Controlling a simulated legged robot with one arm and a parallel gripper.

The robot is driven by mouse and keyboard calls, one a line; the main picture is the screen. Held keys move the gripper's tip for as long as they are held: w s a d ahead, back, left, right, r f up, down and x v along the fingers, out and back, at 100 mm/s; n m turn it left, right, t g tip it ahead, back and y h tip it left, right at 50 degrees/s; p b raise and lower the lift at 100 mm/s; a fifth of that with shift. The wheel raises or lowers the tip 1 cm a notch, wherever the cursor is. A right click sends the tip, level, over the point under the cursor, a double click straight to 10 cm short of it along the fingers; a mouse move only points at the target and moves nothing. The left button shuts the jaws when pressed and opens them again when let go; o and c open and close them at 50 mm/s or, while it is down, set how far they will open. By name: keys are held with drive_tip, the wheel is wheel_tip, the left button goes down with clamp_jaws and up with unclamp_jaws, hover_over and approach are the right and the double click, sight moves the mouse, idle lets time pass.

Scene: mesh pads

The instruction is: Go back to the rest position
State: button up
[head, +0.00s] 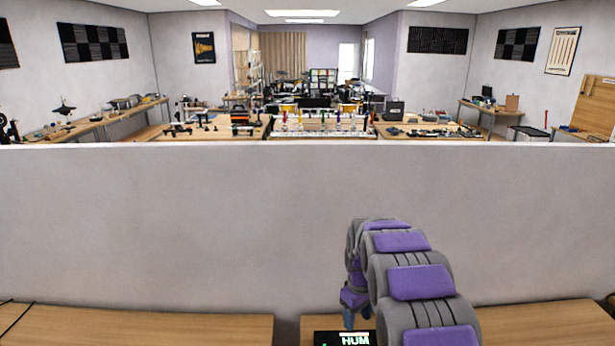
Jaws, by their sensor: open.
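My arm rises from the bottom edge right of centre, in grey and purple segments, and bends down at its far end.
A plain grey partition wall (170,220) stands across the view behind the tables. A wooden table top (140,325) lies at left with a dark cable (17,318) on it; another (545,322) lies at right, bare. Beyond the wall are cluttered workbenches (425,131).

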drive_tip(key=s+r+m+b, duration=0.2)
drive_tip(key=s+r, duration=0.5)
drive_tip(key=s, duration=0.4)
drive_tip(key=s+m+g+b, duration=0.1)
drive_tip(key=s+m+b, duration=0.2)
drive_tip(key=s, duration=3)
drive_tip(key=shift+s+a+m+g, duration=0.15)
drive_tip(key=shift+s+m+g, duration=0.15)
drive_tip(key=shift+m, duration=0.6)
